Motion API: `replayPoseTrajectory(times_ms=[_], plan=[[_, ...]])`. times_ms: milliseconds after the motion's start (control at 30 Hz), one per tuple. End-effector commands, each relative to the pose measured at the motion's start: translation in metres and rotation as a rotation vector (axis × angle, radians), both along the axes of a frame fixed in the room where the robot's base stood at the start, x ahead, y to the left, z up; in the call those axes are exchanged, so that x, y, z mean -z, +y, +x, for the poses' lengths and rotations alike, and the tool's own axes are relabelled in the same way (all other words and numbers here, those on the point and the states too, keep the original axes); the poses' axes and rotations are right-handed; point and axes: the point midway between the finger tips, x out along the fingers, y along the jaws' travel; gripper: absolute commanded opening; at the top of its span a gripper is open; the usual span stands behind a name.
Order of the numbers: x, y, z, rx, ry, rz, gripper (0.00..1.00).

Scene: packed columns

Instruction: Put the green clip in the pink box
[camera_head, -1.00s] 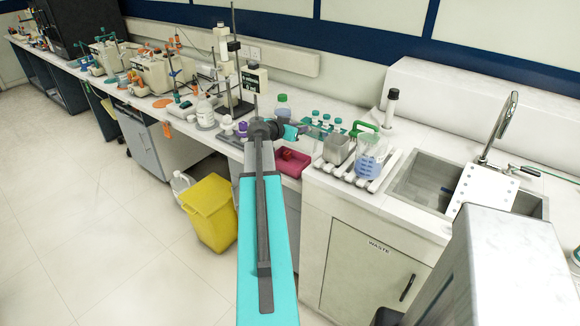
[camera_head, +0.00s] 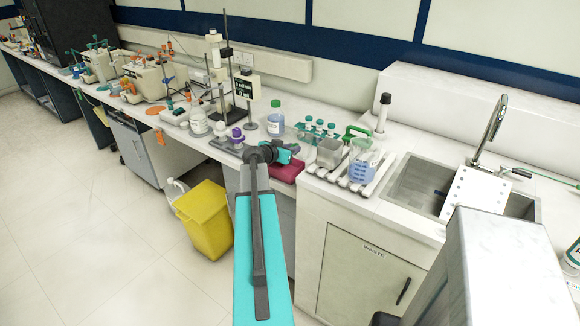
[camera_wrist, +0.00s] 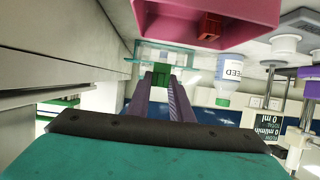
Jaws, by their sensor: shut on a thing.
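In the wrist view, my gripper (camera_wrist: 160,84) is shut on the green clip (camera_wrist: 160,72), a small dark-green piece between the fingertips. The pink box (camera_wrist: 185,28) shows close by at the top of that view, with a red block (camera_wrist: 209,27) in it. In the head view, my gripper (camera_head: 292,153) is at the left and back part of the pink box (camera_head: 287,173) on the bench's front edge. It hides part of the box opening. The clip cannot be made out in the head view. The exact height of the clip over the box is unclear.
A green-capped bottle (camera_head: 275,122) and a rack of green-capped tubes (camera_head: 318,129) stand behind the box. A grey container (camera_head: 329,153) and a beaker of blue liquid (camera_head: 362,163) stand to the right, before the sink (camera_head: 425,183). Purple-topped pieces (camera_head: 237,134) stand to the left.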

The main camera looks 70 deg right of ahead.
Motion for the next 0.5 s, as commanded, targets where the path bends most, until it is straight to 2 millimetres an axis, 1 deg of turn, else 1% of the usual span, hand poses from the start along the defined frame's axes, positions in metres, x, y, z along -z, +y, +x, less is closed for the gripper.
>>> replayPoseTrajectory(times_ms=[33,300,500], plan=[[0.006,0.000,0.000,0.000,0.000,0.003,0.00],[0.038,0.000,0.001,-0.002,0.001,0.002,0.00],[0.047,0.000,0.001,-0.001,0.001,0.000,0.00]])
